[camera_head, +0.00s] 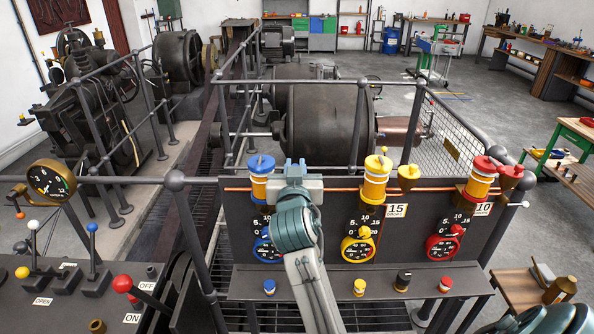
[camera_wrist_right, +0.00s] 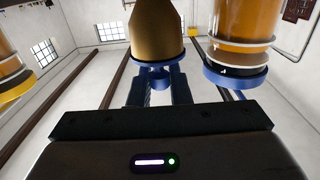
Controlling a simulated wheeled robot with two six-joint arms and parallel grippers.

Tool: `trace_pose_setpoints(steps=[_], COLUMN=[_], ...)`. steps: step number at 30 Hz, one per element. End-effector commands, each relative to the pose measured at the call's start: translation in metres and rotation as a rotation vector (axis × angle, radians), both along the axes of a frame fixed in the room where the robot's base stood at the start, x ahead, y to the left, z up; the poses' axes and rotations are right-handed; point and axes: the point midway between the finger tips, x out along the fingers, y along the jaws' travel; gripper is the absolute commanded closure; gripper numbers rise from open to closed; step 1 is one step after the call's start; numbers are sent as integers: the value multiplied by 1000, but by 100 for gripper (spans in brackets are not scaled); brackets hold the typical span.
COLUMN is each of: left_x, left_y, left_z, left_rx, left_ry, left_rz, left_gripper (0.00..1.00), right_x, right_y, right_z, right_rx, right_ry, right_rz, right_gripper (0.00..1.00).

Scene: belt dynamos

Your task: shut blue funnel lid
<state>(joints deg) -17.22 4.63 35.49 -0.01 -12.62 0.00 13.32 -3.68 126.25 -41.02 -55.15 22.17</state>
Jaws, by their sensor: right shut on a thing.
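My right gripper (camera_head: 295,165) is beside the blue-capped oiler (camera_head: 261,180), on its right, above the dark panel. In the right wrist view, which looks upward and upside down, the gripper (camera_wrist_right: 159,77) is shut on a small blue part of the blue funnel lid (camera_wrist_right: 140,63). The lid shows as a blue disc at the wide end of the brass funnel (camera_wrist_right: 158,28). It looks nearly level with the rim; I cannot tell whether it is fully seated. In the head view my gripper hides this funnel and lid.
A yellow oiler (camera_head: 376,180) with its brass funnel (camera_head: 408,174) stands to the right, and a red oiler (camera_head: 480,180) with another funnel farther right. Dials and knobs sit below on the panel (camera_head: 330,215). A railing (camera_head: 300,83) runs behind.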

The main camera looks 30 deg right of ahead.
Motion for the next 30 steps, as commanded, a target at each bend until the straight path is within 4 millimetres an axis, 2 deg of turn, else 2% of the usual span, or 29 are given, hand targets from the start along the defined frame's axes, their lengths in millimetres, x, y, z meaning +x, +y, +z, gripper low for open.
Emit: trace_pose_setpoints(steps=[14,15,17,30], left_x=[1,1,1,3], left_y=[-1,-1,-1,-3], left_z=[-1,-1,-1,-1], left_rx=[-1,-1,-1,-3], left_ry=[-1,-1,-1,-4], left_rz=[0,0,0,0], left_gripper=[61,61,61,61], right_x=[1,1,1,2], right_y=[0,0,0,1], right_z=[-1,-1,0,0], right_rx=[0,1,1,1], right_ry=[2,2,1,1], right_rz=[-10,-10,-10,-7], right_gripper=[100,75,64,64])
